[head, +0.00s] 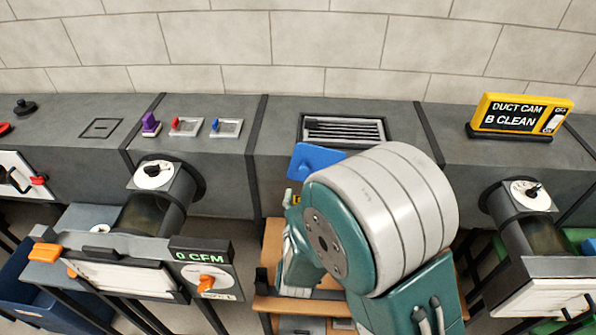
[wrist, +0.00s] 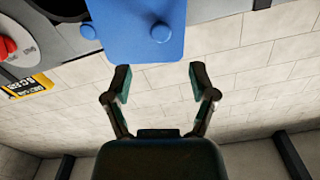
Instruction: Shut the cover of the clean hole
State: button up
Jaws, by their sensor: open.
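A blue cover plate (head: 316,158) stands out at the front of the grey duct, partly hidden behind my arm in the head view. In the wrist view the blue cover (wrist: 135,25) fills the top middle, with round bumps on its face. My gripper (wrist: 160,78) is open and empty, its fingertips just below the cover's edge in that picture; I cannot tell whether they touch it. A yellow-framed sign (head: 518,115) reads "DUCT CAM B CLEAN".
The grey duct (head: 80,123) runs across the view, with a vent grille (head: 343,130) and small red and blue switches on top. Dial ports stand left (head: 154,176) and right (head: 530,195). A panel reads "0 CFM" (head: 203,256). A red knob (wrist: 8,47) shows near the cover.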

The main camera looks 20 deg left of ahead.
aim_at(303, 172)
jog(key=x, duration=0.9)
jog(key=shift+w+a, duration=0.1)
jog(key=shift+a, duration=0.05)
grip_shut()
